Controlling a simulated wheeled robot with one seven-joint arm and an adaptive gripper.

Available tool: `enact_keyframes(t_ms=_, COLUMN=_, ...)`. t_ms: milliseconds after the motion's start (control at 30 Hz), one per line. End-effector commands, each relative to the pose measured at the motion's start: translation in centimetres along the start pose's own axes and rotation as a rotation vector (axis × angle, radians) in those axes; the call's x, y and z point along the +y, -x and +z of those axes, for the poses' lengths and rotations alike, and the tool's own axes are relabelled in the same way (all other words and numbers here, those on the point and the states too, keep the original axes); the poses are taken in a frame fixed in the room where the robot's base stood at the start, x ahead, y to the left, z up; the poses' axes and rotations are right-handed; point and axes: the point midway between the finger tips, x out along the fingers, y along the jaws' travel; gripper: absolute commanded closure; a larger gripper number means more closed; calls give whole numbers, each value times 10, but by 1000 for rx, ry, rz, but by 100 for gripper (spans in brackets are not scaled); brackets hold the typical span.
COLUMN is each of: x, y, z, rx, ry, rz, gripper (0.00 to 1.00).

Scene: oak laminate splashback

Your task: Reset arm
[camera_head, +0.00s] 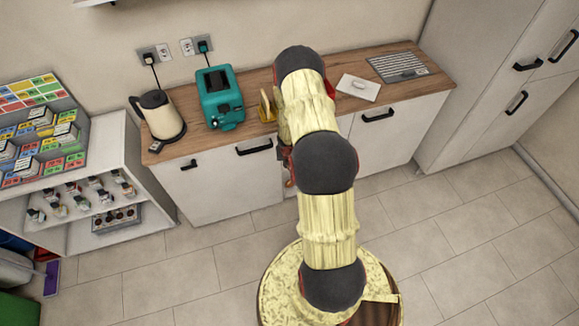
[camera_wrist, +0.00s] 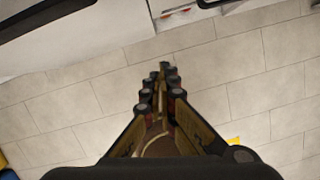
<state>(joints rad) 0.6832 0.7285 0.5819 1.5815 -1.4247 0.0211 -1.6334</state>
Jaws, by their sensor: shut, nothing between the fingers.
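My arm reaches up from its round base in the head view, over the floor and in front of the wooden counter (camera_head: 335,66). My gripper shows in the wrist view (camera_wrist: 161,76), shut, with its fingers together and nothing between them. It points at the tiled floor, beside the white cabinet front at the top of that view. In the head view the arm links mostly hide the gripper; only small dark and reddish parts show to the left of the middle joint.
On the counter stand a cream kettle (camera_head: 160,115), a teal toaster (camera_head: 219,97), a yellow item (camera_head: 267,106) partly behind my arm, a white board (camera_head: 358,87) and a metal rack (camera_head: 397,67). A stocked shelf (camera_head: 100,185) stands left, a tall cabinet (camera_head: 500,70) right. Floor is clear right.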

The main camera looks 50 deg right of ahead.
Motion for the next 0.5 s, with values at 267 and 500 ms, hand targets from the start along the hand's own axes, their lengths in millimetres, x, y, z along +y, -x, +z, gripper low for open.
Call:
enact_keyframes(t_ms=267, x=-3, y=52, z=0, rx=2, ry=1, rz=0, gripper=100)
enact_keyframes(t_ms=500, x=-4, y=72, z=-1, rx=3, ry=1, rz=0, gripper=100)
